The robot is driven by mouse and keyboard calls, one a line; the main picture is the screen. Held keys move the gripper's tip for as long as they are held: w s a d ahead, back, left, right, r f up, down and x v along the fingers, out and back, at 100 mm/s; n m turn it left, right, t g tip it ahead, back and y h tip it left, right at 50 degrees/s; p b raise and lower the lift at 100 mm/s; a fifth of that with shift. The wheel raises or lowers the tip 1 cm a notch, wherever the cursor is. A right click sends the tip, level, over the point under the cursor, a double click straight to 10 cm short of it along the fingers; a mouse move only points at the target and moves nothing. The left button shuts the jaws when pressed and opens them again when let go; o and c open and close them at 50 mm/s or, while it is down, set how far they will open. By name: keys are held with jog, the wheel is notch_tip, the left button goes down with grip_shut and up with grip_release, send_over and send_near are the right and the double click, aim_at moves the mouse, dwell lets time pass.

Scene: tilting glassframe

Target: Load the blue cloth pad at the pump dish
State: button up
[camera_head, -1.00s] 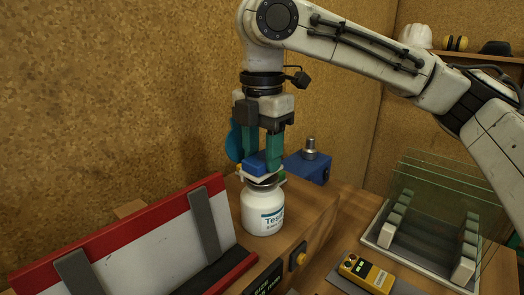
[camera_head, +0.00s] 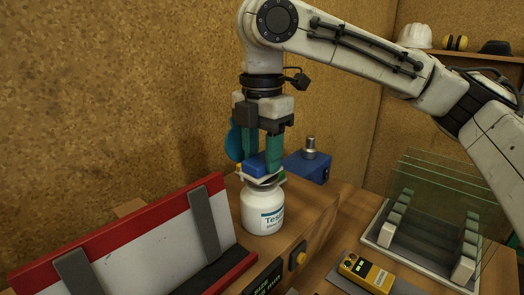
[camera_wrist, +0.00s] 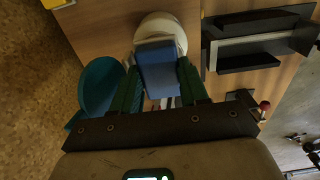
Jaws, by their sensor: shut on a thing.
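My gripper (camera_head: 262,155) points down above the white bottle, with its green fingers shut on the blue cloth pad (camera_head: 258,166). The pad is a blue block with a pale cloth underside, and it looks slightly tilted. In the wrist view the pad (camera_wrist: 158,66) sits between the fingers, over the bottle's round top (camera_wrist: 160,24). The white bottle (camera_head: 263,211) stands upright on the wooden bench, with the pump dish (camera_head: 263,185) at its top. The pad is right at the dish and partly hides it. I cannot tell whether they touch.
A red-edged white panel (camera_head: 130,240) leans in front on the left. A teal disc (camera_head: 234,141) and a blue box with a metal knob (camera_head: 309,165) are close to the gripper. A yellow meter (camera_head: 366,272) and a rack of upright glass panes (camera_head: 430,240) are at the right.

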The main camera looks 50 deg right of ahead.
aim_at(262, 158)
jog(key=shift+f, duration=0.6)
dwell(0.5)
dwell(0.5)
notch_tip(262, 158, up, 7)
jog(key=p, duration=0.7)
jog(key=shift+r, duration=0.1)
dwell(0.9)
